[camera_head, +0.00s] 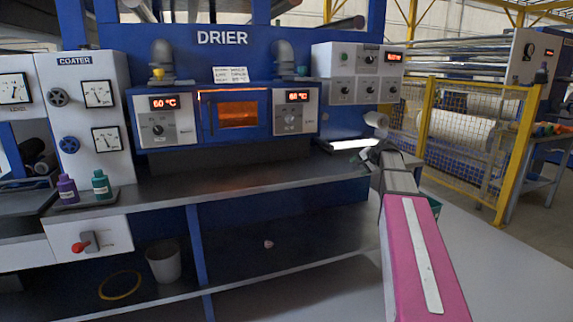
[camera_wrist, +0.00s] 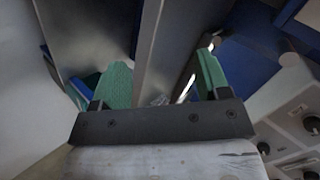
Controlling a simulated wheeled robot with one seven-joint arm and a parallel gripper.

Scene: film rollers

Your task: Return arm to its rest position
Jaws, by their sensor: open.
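My arm reaches forward from the lower right in the head view, its pink link with a white stripe nearest the camera. My gripper (camera_head: 370,155) is at its far end, by the right end of the drier's grey counter (camera_head: 250,177). In the wrist view my gripper (camera_wrist: 163,72) shows two green fingers spread apart, with nothing held between them. Dark and grey metal surfaces lie beyond the fingers. The exact gap between the gripper and the counter cannot be told.
The blue drier (camera_head: 222,65) stands behind the counter. A purple bottle (camera_head: 67,190) and a green bottle (camera_head: 101,185) stand at left. A grey bin (camera_head: 164,261) is on the lower shelf. A yellow mesh fence (camera_head: 450,135) is at right. The counter's middle is clear.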

